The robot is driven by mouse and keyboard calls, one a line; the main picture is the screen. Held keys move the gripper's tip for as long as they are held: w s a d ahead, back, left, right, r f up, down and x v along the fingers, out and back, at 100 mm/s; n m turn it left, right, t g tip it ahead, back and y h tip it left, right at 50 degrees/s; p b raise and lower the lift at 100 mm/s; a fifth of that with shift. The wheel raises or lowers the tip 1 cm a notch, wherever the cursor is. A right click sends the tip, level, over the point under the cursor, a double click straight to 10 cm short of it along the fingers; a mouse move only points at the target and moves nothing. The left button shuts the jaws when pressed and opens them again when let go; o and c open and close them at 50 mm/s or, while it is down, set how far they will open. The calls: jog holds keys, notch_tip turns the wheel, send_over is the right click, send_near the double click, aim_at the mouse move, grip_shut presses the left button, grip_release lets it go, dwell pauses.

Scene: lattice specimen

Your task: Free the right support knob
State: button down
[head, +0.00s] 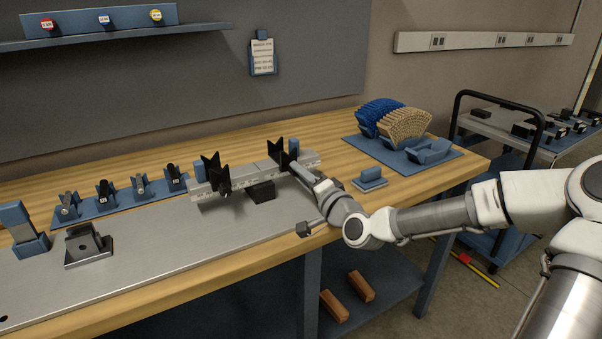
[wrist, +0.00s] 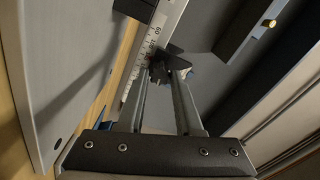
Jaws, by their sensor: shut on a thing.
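The right support (head: 281,154), a black V-shaped holder, stands on the silvery scaled rail (head: 312,158). My gripper (head: 297,167) reaches it from the right, at the support's low side. In the wrist view, my gripper (wrist: 164,74) has its two fingers closed on a small dark piece, which looks like the right support knob (wrist: 157,69). The fingers hide most of it, and its thread cannot be seen. The rail's ruler scale (wrist: 150,50) runs beside the fingertips. The left support (head: 214,173), also black and V-shaped, stands further left on the rail.
A black block (head: 262,192) sits under the rail's front. A blue strip (head: 122,203) with several small fixtures lies left of the rail. Blue and tan fanned specimens (head: 395,120) stand on a blue mat at the right. The grey plate (head: 180,240) in front is mostly bare.

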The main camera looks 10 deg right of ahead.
jog(key=n, duration=0.4)
jog(key=shift+n, duration=0.3)
jog(key=n+b, duration=0.1)
jog(key=n, duration=0.2)
jog(key=shift+n, duration=0.4)
jog(key=n+b, duration=0.2)
jog(key=n, duration=0.2)
jog(key=shift+a, duration=0.1)
jog(key=shift+n+b, duration=1.5)
jog(key=shift+n, duration=0.4)
jog(key=c, duration=0.6)
grip_release()
jog(key=shift+s, duration=0.2)
